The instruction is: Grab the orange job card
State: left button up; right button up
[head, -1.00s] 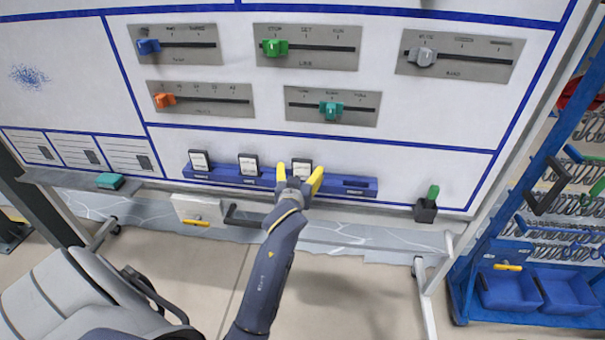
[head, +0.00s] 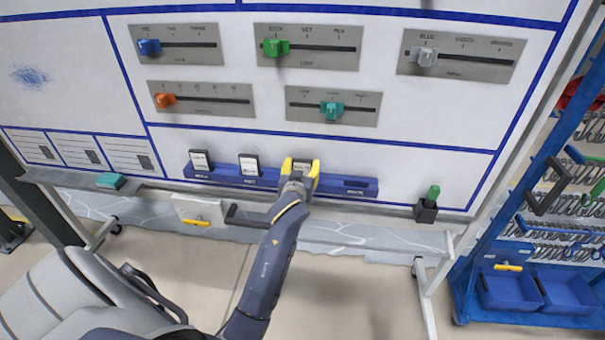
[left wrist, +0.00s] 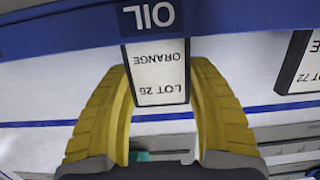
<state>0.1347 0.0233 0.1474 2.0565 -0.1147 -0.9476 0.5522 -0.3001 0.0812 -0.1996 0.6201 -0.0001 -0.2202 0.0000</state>
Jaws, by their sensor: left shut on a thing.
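The orange job card (left wrist: 159,72) is a white card with a dark frame, reading "LOT 26 ORANGE" upside down in the left wrist view. It stands in the blue card rack (head: 225,175), at the slot marked "OIL". In the head view the card (head: 303,170) is third from the left, partly hidden by my gripper. My left gripper (head: 302,172) has its yellow fingers on both sides of the card, shut on it; the fingers also show in the left wrist view (left wrist: 160,105). My right gripper is not in view.
Two other cards (head: 199,160) (head: 249,164) stand in the rack to the left. Sliders with coloured knobs (head: 331,108) sit above. A teal eraser-like block (head: 110,180) and a dark holder (head: 426,210) rest on the ledge. A blue hook rack (head: 545,230) stands at right.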

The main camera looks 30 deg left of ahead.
pick_arm(q)
jog(key=shift+c, duration=1.4)
